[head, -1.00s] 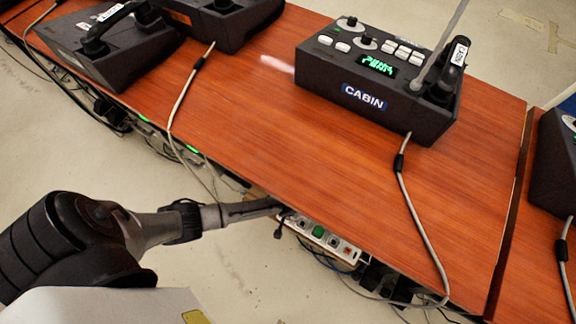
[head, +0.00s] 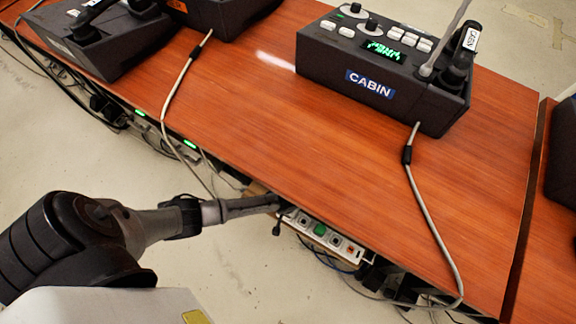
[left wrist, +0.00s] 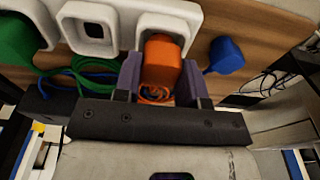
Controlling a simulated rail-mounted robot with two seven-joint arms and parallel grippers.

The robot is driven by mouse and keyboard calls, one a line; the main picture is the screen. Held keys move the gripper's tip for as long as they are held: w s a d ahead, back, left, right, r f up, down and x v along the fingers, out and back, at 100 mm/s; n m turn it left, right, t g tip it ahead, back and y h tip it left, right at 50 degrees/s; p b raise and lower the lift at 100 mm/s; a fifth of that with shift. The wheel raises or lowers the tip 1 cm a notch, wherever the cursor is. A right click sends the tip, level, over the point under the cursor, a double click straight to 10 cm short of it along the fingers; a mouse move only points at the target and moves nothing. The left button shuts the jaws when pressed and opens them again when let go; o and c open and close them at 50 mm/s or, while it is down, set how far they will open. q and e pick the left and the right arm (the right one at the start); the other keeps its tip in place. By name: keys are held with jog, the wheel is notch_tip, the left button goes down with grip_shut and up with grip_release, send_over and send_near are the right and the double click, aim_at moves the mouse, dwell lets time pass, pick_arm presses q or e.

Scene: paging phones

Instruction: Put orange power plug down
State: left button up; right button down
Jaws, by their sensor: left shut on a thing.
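The orange power plug (left wrist: 161,62) is between the two fingers of my left gripper (left wrist: 160,82) in the left wrist view. The gripper is shut on it. The plug sits right at a socket of the white power strip (left wrist: 118,18); I cannot tell how deep it is in. In the head view my left gripper (head: 268,202) reaches in under the table edge beside the power strip (head: 345,262), and the orange plug is hidden there. My right gripper is not in view.
A green plug (left wrist: 18,42) and a blue plug (left wrist: 226,54) flank the orange one. An empty socket (left wrist: 95,30) lies between green and orange. Above is the wooden table (head: 300,150) with the CABIN phone unit (head: 375,95). Cables hang below the table edge.

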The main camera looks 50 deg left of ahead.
pick_arm(q)
jog(key=shift+f, duration=0.15)
jog(key=shift+f, duration=0.15)
jog(key=o, duration=0.9)
jog(key=shift+r, duration=0.5)
jog(key=s+d+r+m+h+p, duration=0.1)
jog(key=s+d+r+p, duration=0.25)
jog(key=r, duration=0.65)
jog(key=s+d+r+m+p, duration=0.2)
jog(key=s+r+p, duration=0.25)
jog(key=r, duration=0.55)
jog(key=s+a+r, duration=0.1)
jog(key=s+r, duration=0.1)
jog(key=r, duration=0.3)
jog(key=s+a+r+m+t, duration=0.1)
jog(key=s+r, duration=0.2)
jog(key=r, duration=0.2)
jog(key=s+a+r+t, duration=0.1)
jog(key=s+r, duration=0.2)
jog(key=r, duration=0.2)
jog(key=shift+a+m, duration=0.25)
jog(key=shift+m, duration=0.15)
jog(key=shift+f, duration=0.1)
